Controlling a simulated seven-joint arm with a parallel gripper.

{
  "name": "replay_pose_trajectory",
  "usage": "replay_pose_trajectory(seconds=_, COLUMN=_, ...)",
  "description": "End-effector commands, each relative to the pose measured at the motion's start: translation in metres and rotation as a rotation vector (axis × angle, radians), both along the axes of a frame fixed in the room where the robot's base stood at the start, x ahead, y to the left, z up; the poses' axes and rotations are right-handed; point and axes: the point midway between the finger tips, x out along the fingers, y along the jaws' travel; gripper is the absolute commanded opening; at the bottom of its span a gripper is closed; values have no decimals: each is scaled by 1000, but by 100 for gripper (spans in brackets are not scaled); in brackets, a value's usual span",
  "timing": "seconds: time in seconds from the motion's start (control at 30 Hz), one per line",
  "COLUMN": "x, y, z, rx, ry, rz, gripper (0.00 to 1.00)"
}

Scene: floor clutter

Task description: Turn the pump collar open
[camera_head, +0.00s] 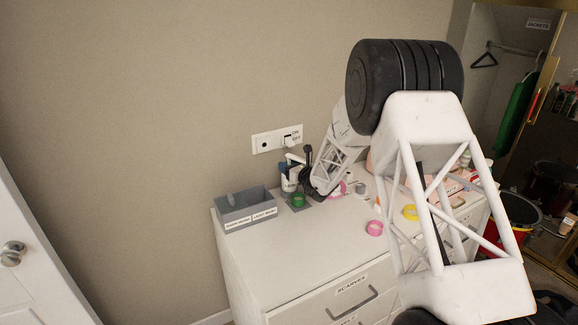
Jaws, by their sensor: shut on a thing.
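A small white pump bottle (289,182) stands on top of the white dresser, near the wall and just right of the grey tray. A blue and white part shows at its top. My gripper (306,164) is dark and small in this view, at the end of my white arm, against the right side of the bottle's upper part. It is shut on the pump collar, though the collar itself is mostly hidden by the fingers. How far the collar is turned is too small to tell.
A grey divided tray (247,210) with labels sits left of the bottle. The dresser's front left is clear. A wall socket plate (277,139) is behind.

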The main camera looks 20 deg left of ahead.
Motion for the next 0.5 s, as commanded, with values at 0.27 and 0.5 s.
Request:
replay_pose_trajectory(seconds=0.27, x=-1, y=0, z=0, rx=0, ry=1, rz=-133, gripper=13)
replay_pose_trajectory(seconds=0.5, x=0, y=0, z=0, rx=0, ry=0, rz=-187, gripper=13)
